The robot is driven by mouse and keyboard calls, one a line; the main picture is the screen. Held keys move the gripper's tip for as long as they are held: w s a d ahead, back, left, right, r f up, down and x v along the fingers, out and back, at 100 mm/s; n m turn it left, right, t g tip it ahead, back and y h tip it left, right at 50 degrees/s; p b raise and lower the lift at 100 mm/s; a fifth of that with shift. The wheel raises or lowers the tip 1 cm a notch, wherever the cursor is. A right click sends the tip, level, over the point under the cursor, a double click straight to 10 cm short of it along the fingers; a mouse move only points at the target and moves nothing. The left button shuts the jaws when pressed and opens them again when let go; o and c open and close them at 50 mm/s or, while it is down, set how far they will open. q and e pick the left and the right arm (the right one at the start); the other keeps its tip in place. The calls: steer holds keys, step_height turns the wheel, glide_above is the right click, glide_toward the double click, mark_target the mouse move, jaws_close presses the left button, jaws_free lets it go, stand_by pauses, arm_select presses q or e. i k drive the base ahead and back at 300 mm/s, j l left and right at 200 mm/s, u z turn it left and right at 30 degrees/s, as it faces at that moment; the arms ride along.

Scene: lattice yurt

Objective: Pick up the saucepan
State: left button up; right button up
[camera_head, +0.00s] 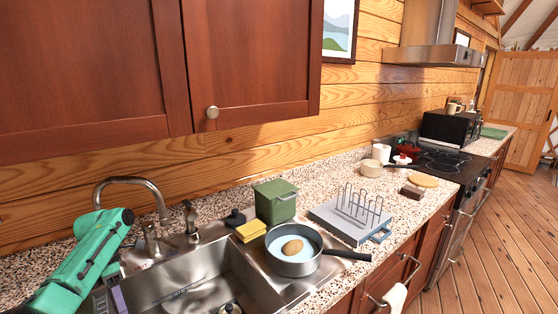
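A grey saucepan (292,268) stands upright at the right edge of the sink, on the steel drainer part. Its black handle points right, over the speckled counter. A brown egg-shaped thing lies in its pale blue inside; I cannot tell if that is water. My green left arm shows at the far left, beside the tap and well away from the saucepan. I cannot make out its gripper fingers. My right arm and gripper are out of the picture.
The steel sink (180,284) has a tap (135,182) behind it. A green canister (275,202) and a yellow sponge (250,231) are close behind the saucepan. A wire rack (362,204) stands right of it. A red pot (407,151) is farther off. Wooden cupboards hang above.

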mark_target(302, 264)
steer(key=k+l, duration=1)
steer(key=l, duration=0.1)
